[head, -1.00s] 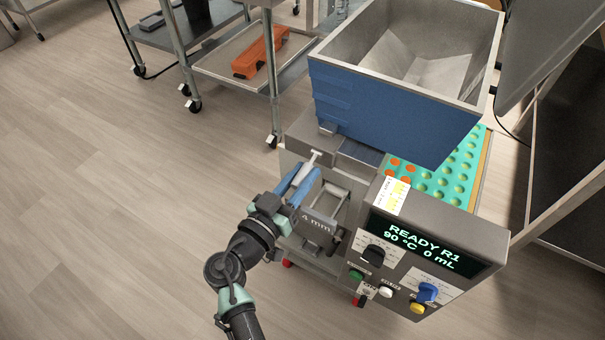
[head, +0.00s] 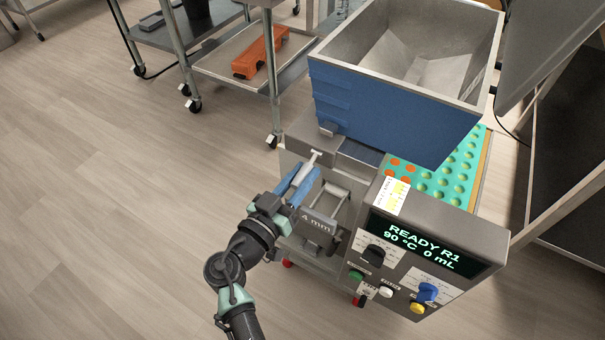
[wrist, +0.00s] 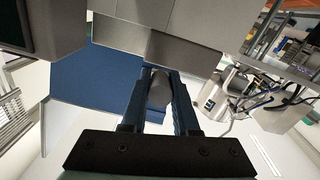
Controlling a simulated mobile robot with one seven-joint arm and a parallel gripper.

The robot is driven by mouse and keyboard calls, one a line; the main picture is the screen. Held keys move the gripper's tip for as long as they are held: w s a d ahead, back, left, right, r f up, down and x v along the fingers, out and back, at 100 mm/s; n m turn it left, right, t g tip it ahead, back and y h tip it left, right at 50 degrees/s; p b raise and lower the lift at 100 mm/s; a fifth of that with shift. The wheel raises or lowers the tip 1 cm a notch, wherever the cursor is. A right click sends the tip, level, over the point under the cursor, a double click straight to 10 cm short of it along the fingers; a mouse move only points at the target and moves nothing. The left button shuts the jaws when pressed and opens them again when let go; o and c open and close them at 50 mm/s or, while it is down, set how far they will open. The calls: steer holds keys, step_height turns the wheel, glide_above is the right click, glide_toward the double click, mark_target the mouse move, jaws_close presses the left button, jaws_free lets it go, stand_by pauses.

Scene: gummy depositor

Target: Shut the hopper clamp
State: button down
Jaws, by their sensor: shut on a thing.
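The machine's hopper (head: 395,115) has a blue front and an open grey top. Below its left corner, a pale T-shaped clamp handle (head: 313,157) sticks out of the grey housing. My gripper (head: 304,178) has its blue fingers at this handle. In the wrist view, my fingers (wrist: 160,85) are shut on a rounded grey end of the clamp handle (wrist: 158,92). The rest of the clamp is hidden by the fingers and housing.
A plate marked 4 mm (head: 317,224) is just below my fingers. The control panel (head: 425,255) reads READY R1, 90 °C, 0 mL. A green mould tray (head: 450,180) lies beneath the hopper. A cart with an orange object (head: 261,54) stands behind; floor at left is clear.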

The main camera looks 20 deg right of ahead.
steer(key=shift+f+b, duration=0.25)
steer(key=shift+b, duration=0.3)
steer(key=f+b, duration=0.1)
steer(key=b, duration=0.3)
steer(key=shift+h, duration=0.3)
steer(key=t+h+b, duration=0.1)
steer(key=b, duration=0.8)
steer(key=f+t+h+b, duration=0.1)
steer(key=h+b, duration=0.1)
steer(key=b, duration=0.7)
steer(key=w+d+f+t+h+b, duration=0.1)
steer(key=b, duration=0.8)
steer(key=shift+f+t+h, duration=0.25)
steer(key=shift+t+h, duration=0.05)
steer(key=shift+t, duration=0.1)
steer(key=b, duration=0.4)
steer(key=shift+d+r+h, duration=0.15)
steer(key=shift+h, duration=0.25)
steer(key=shift+r, duration=0.15)
steer(key=c, duration=0.7)
jaws_free()
steer(key=shift+t, duration=0.3)
